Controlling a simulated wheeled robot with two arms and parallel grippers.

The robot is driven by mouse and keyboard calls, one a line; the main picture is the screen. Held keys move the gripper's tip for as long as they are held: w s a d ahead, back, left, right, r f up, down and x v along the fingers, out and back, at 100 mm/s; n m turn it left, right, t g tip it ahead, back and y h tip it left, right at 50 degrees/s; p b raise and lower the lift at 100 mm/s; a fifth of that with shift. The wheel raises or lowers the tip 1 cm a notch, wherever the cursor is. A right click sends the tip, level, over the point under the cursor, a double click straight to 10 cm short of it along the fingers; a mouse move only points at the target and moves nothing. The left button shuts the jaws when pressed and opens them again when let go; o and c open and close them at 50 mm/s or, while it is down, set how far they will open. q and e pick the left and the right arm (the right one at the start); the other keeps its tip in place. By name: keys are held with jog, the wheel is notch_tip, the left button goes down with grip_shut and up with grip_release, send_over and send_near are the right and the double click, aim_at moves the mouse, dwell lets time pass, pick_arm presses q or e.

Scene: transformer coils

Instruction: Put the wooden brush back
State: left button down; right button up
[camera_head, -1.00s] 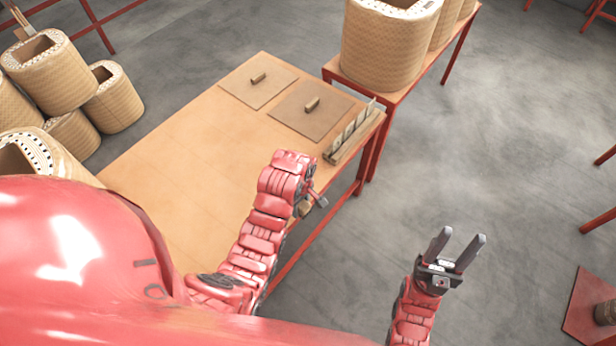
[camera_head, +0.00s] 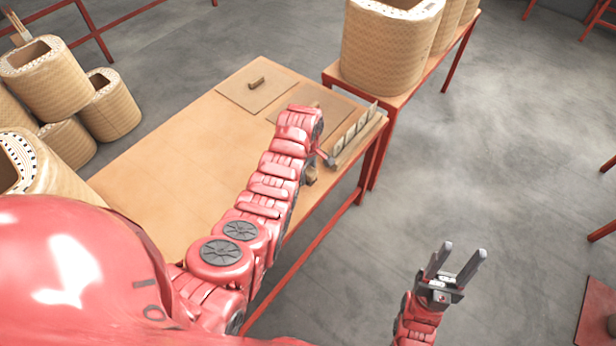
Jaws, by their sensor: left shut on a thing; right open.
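My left gripper (camera_head: 325,160) is over the right edge of the wooden table, its jaws mostly hidden by the wrist. It is shut on a small wooden piece, seemingly the wooden brush (camera_head: 312,175), of which only a bit shows below the wrist. A wooden rack (camera_head: 352,145) with several upright flat pieces stands at the table's far right edge, just right of this gripper. Whether the brush touches the table cannot be told. My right gripper (camera_head: 455,265) is open and empty over the floor at the lower right.
The table (camera_head: 165,160) is bare at the left and middle. Two flat boards with small handles, one left (camera_head: 257,88) and one right (camera_head: 335,104), lie at its far end. Large coils (camera_head: 388,45) stand on a table behind, and more coils (camera_head: 48,80) stand at the left.

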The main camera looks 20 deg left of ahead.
aim_at(308, 178)
pick_arm(q)
jog(key=shift+w+a, duration=0.1)
jog(key=shift+w, duration=0.45)
jog(key=shift+f, duration=0.15)
jog(key=shift+f, duration=0.55)
jog(key=shift+f+b, duration=0.5)
jog(key=shift+f, duration=0.6)
jog(key=shift+f, duration=0.15)
jog(key=shift+c, duration=1.7)
grip_release()
